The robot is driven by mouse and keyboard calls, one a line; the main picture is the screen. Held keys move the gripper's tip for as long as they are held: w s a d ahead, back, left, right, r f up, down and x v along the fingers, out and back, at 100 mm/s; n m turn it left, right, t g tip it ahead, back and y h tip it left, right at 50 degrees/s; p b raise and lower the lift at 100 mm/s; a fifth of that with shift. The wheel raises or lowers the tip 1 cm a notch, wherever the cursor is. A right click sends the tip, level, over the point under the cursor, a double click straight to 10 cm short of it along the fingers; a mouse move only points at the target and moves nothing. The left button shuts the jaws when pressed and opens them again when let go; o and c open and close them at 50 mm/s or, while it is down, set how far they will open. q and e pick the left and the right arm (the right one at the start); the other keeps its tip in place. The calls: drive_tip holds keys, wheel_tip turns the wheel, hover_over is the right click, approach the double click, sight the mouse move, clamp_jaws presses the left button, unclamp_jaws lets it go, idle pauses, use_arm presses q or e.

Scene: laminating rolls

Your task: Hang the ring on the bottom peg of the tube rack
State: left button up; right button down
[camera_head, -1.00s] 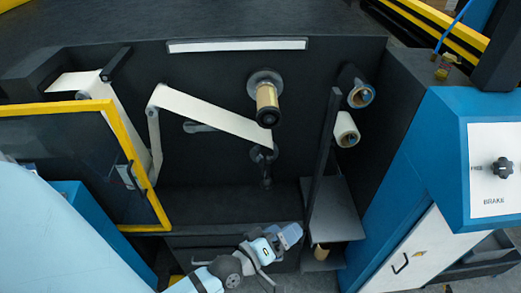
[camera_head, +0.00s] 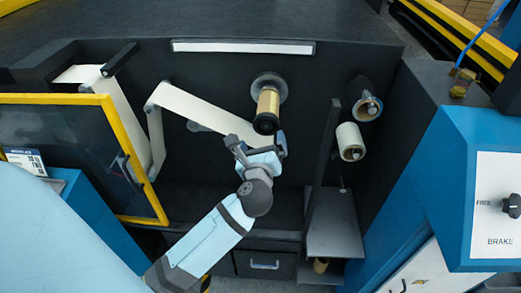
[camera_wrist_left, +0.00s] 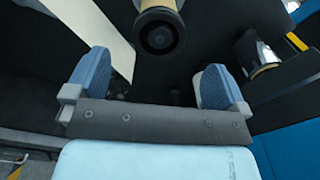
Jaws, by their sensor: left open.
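I cannot pick out the ring. My right gripper is not in view.
A dark upright panel (camera_head: 322,165) stands between my left gripper and the wall rolls. A white web (camera_head: 195,108) runs left from behind my gripper. A yellow-framed door (camera_head: 152,192) is at left. A tan tube (camera_head: 320,265) is under the grey shelf (camera_head: 335,222).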

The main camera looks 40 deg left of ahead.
sight(264, 124)
use_arm(q)
drive_tip(key=p+x, duration=0.2)
drive_tip(key=x, duration=0.8)
drive_tip(key=shift+w, duration=0.2)
drive_tip(key=c, duration=0.9)
drive_tip(key=shift+s, duration=0.15)
drive_tip(key=shift+v, duration=2.5)
drive_tip(key=shift+d, duration=0.1)
